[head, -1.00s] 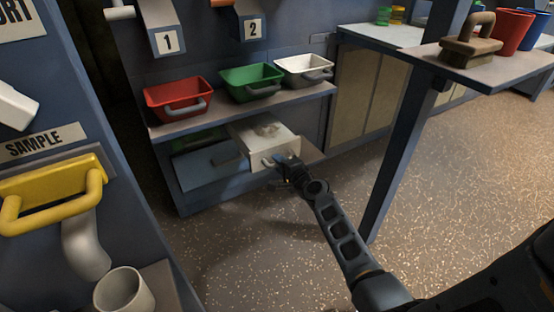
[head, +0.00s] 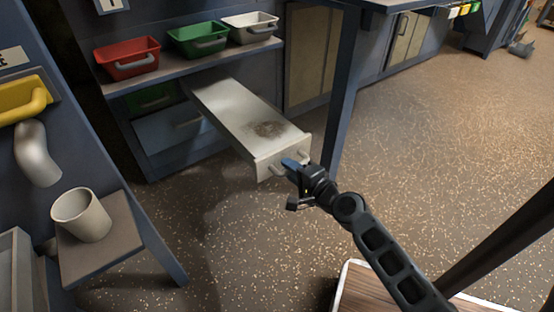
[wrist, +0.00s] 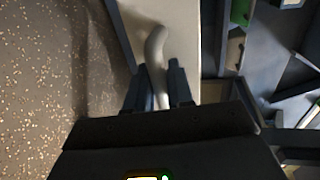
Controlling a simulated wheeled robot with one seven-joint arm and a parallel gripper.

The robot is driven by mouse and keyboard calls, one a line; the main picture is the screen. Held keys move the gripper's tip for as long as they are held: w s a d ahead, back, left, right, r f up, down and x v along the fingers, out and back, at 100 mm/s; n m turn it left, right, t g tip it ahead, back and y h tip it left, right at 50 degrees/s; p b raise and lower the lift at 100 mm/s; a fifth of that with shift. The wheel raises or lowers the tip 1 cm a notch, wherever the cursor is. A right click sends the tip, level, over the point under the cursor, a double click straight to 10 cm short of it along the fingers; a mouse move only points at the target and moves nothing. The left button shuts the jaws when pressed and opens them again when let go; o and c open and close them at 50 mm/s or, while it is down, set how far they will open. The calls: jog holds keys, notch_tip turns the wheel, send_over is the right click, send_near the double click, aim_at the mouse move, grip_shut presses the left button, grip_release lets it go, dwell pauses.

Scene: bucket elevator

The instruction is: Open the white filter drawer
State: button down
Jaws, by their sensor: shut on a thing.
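The white filter drawer (head: 238,112) is pulled far out from the lower part of the blue cabinet in the head view. A dark grainy patch lies on its inside floor near the front. Its pale curved handle (wrist: 155,48) runs between my fingers in the wrist view. My gripper (head: 292,165) is at the drawer's front face, shut on the handle; it also shows in the wrist view (wrist: 160,90). The part of the handle between the fingers is partly hidden.
Red (head: 127,60), green (head: 198,39) and white (head: 250,28) bins stand on the shelf above. A blue drawer (head: 170,130) is left of the white one. A post (head: 338,110) stands close on the right. A beige cup (head: 82,215) stands on a ledge at left.

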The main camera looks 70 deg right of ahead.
jog(key=shift+f+v, duration=0.15)
jog(key=shift+v, duration=0.6)
jog(key=shift+f+v, duration=0.15)
jog(key=shift+v, duration=0.6)
jog(key=shift+a, duration=0.1)
jog(key=c, duration=1.1)
grip_release()
jog(key=shift+c, duration=0.2)
jog(key=b+v, duration=0.2)
jog(key=v, duration=0.5)
jog(key=shift+s+a, duration=0.2)
jog(key=shift+s, duration=0.05)
jog(key=shift+s+d, duration=0.1)
